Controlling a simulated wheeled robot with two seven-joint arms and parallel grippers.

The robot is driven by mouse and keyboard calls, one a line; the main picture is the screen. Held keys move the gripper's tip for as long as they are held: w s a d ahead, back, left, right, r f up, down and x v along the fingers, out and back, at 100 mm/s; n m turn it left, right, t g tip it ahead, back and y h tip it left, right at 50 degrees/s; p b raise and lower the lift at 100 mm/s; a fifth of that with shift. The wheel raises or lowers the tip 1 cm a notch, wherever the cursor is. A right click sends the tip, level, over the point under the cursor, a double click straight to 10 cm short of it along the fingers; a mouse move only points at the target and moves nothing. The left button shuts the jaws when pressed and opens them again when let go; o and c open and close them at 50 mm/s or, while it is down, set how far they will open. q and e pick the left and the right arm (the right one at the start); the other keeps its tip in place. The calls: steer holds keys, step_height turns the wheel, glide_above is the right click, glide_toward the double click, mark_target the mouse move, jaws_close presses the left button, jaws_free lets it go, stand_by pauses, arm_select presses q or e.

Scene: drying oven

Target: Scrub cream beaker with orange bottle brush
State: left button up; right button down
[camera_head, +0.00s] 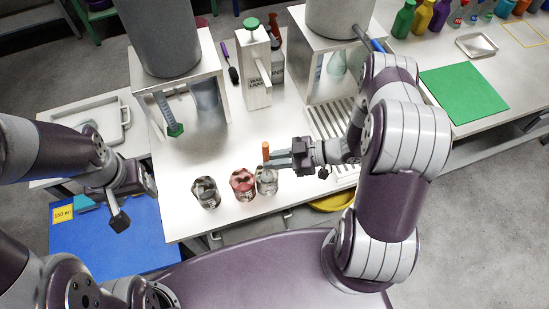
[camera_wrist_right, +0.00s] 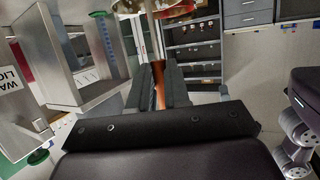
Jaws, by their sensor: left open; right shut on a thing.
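My right gripper (camera_head: 278,159) is shut on the orange bottle brush (camera_head: 266,150). The brush's orange handle also shows between the fingers in the right wrist view (camera_wrist_right: 158,70). The brush is upright, its handle just above the rightmost glass beaker (camera_head: 266,183), which looks pale, perhaps the cream one. The brush's lower end is hidden, so I cannot tell how deep it sits in that beaker. A red-tinted beaker (camera_head: 243,185) stands close to its left, and a grey-looking beaker (camera_head: 206,193) further left. My left gripper (camera_head: 136,206) is open and empty above the blue surface.
A wash liquid dispenser (camera_head: 256,82) with a green knob stands behind the beakers. Grey cylinders on white stands (camera_head: 175,40) rise at the back. A slatted drying rack (camera_head: 330,118) lies to the right. A green mat (camera_head: 462,93) and a tray (camera_head: 476,46) lie on the far right bench.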

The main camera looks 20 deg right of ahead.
steer(key=shift+f+b, duration=0.45)
steer(key=shift+f, duration=0.1)
